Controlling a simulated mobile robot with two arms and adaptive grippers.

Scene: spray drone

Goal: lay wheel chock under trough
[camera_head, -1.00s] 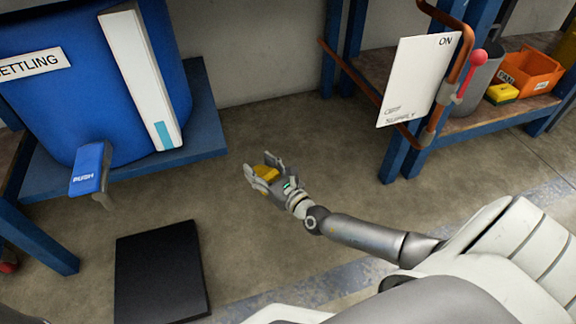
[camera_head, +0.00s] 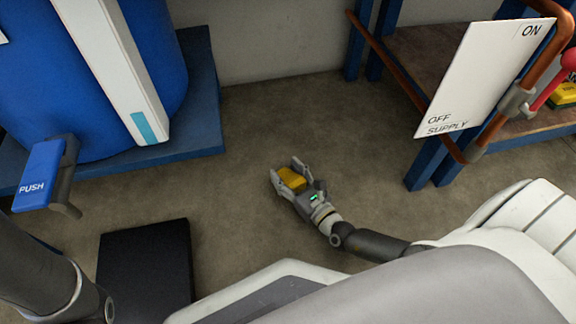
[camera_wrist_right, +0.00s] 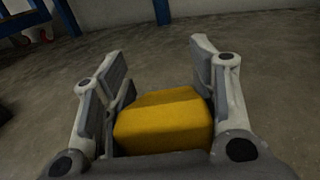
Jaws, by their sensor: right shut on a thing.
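A yellow block, the wheel chock (camera_head: 291,179), sits between the fingers of my right gripper (camera_head: 288,174). In the right wrist view the chock (camera_wrist_right: 163,121) fills the space between the finger pads of the gripper (camera_wrist_right: 160,85), which is shut on it. The gripper holds it over the bare concrete floor; its exact height cannot be told. A black flat rectangular slab (camera_head: 146,264) lies on the floor to the left of the gripper; whether it is the trough cannot be told. My left arm shows at the lower left, with its gripper out of view.
A blue tank (camera_head: 60,90) stands on a blue platform (camera_head: 190,135) at the left, with a blue PUSH lever (camera_head: 40,178) in front. A supply sign (camera_head: 480,75), copper pipe (camera_head: 395,75) and blue bench legs (camera_head: 430,165) stand at the right. The floor between is clear.

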